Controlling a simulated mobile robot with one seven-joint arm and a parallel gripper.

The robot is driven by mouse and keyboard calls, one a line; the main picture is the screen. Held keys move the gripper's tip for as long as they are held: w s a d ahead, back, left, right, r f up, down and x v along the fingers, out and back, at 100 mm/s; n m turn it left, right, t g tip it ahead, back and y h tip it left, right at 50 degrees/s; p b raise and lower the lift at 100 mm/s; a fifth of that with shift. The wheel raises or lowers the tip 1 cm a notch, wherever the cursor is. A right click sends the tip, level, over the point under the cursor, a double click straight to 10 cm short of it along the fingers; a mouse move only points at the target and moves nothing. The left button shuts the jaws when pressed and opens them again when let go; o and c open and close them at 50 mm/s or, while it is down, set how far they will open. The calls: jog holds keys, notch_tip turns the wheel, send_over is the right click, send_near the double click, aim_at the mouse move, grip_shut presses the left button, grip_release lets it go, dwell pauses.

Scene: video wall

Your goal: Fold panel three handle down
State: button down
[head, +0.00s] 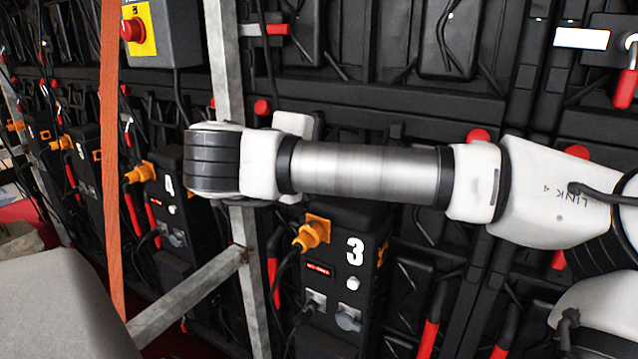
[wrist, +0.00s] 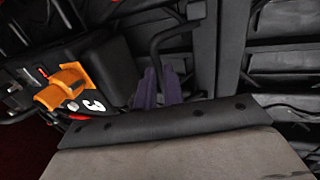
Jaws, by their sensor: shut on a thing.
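Panel three's black box (head: 338,278), marked with a white 3, shows below my arm in the head view. It also shows tilted at the left of the wrist view (wrist: 100,75). A black bent handle (wrist: 183,29) stands on the panel beside the box in the wrist view. My gripper (wrist: 160,76) has purple fingers that reach to the handle's near end, shut on it. The fingertips are partly dark, so the exact contact is hard to see. In the head view my arm hides the gripper and the handle.
Orange plugs (head: 312,233) and cables stick out of the box close to my wrist. A grey metal frame post (head: 222,65) and its diagonal brace stand left of the box. An orange strap (head: 112,160) hangs further left, near a red emergency button (head: 132,30).

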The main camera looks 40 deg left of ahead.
jog(key=f+t+b, duration=0.1)
jog(key=b, duration=0.1)
jog(key=w+f+t+b, duration=0.1)
jog(key=b, duration=0.2)
jog(key=f+t+b, duration=0.1)
jog(key=b, duration=0.2)
jog(key=shift+w+a+t+y, duration=0.15)
jog(key=shift+w+t+y, duration=0.15)
jog(key=shift+y, duration=0.1)
jog(key=b, duration=0.1)
jog(key=t+b, duration=0.1)
jog(key=b, duration=0.1)
jog(key=shift+w+a+f, duration=0.1)
jog(key=shift+w+f, duration=0.1)
jog(key=shift+w, duration=0.1)
jog(key=shift+w+t+y+b, duration=0.25)
jog(key=shift+t+b, duration=0.25)
jog(key=shift+b, duration=0.45)
jog(key=shift+r, duration=0.15)
jog(key=c, duration=1.5)
grip_release()
jog(key=shift+a, duration=0.1)
